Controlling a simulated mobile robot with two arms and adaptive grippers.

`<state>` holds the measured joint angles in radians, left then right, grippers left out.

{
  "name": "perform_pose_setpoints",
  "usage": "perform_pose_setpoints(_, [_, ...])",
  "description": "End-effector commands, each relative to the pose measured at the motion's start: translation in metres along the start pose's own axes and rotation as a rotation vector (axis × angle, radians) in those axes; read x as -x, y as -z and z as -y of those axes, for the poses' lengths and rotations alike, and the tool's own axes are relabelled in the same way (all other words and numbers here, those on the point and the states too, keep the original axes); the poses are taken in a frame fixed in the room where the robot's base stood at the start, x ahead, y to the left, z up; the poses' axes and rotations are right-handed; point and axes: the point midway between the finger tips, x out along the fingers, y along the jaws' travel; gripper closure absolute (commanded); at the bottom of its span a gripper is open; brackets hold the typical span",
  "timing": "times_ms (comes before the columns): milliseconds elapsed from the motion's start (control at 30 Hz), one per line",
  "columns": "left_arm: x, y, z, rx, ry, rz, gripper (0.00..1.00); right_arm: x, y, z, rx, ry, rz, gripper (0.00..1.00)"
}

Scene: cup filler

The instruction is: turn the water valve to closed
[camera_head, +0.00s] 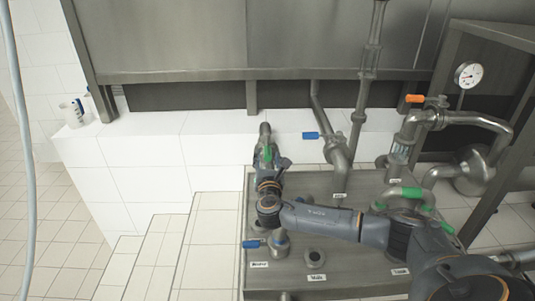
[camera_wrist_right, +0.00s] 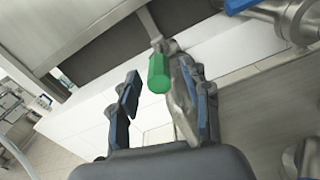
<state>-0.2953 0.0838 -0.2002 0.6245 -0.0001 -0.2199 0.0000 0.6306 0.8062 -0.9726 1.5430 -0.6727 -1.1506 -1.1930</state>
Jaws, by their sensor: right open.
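A green valve handle (camera_head: 268,153) sits on a grey pipe at the left back of the metal table. In the right wrist view the green handle (camera_wrist_right: 158,73) shows just beyond and between the fingertips. My right gripper (camera_head: 270,161) is over this pipe with its fingers apart, and it holds nothing. The wrist view also shows the open fingers (camera_wrist_right: 168,88), with the grey pipe close to the right finger; I cannot tell whether they touch. The small labels are hard to read, so I cannot tell for certain which valve is the water valve. My left gripper is not in view.
Blue handles sit on pipes at the back (camera_head: 311,135) and front left (camera_head: 256,244). A green-handled valve (camera_head: 404,192) and an orange handle (camera_head: 414,98) are at the right, near a gauge (camera_head: 468,75). A white tiled ledge (camera_head: 210,145) runs behind the table.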

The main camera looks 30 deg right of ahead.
Motion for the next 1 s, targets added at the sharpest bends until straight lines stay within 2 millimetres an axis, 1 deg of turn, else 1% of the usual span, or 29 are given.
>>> perform_pose_setpoints(67, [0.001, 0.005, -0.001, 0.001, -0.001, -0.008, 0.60, -0.008, -0.001, 0.000, -0.001, 0.001, 0.001, 0.52])
perform_pose_setpoints(200, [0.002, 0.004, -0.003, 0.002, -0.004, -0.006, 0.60, -0.015, 0.000, 0.000, 0.000, 0.000, 0.000, 0.52])
perform_pose_setpoints(500, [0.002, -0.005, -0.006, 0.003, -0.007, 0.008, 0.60, -0.017, 0.000, 0.000, -0.001, 0.000, -0.001, 0.52])
perform_pose_setpoints(533, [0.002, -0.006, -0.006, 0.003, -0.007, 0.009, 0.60, -0.017, 0.000, 0.000, -0.001, 0.000, -0.001, 0.56])
perform_pose_setpoints(567, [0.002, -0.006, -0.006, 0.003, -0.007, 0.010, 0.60, -0.017, 0.000, 0.000, -0.001, 0.000, -0.001, 0.63])
perform_pose_setpoints(600, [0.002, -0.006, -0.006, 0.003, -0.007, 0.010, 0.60, -0.016, 0.000, 0.000, -0.001, 0.000, -0.001, 0.71])
perform_pose_setpoints(667, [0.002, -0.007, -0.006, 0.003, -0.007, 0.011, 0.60, -0.016, 0.000, 0.000, 0.000, 0.000, -0.001, 0.83])
perform_pose_setpoints(700, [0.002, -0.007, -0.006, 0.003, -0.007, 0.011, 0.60, -0.016, 0.000, 0.000, 0.000, 0.000, -0.001, 0.91])
perform_pose_setpoints(733, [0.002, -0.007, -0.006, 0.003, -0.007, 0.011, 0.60, -0.016, 0.000, 0.000, 0.000, 0.000, -0.001, 0.97])
perform_pose_setpoints(767, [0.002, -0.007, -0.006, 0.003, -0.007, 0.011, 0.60, -0.016, 0.000, 0.000, 0.000, 0.000, -0.001, 1.00])
perform_pose_setpoints(1000, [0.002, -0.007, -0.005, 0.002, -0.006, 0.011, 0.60, -0.016, 0.001, 0.000, -0.001, 0.002, -0.001, 1.00])
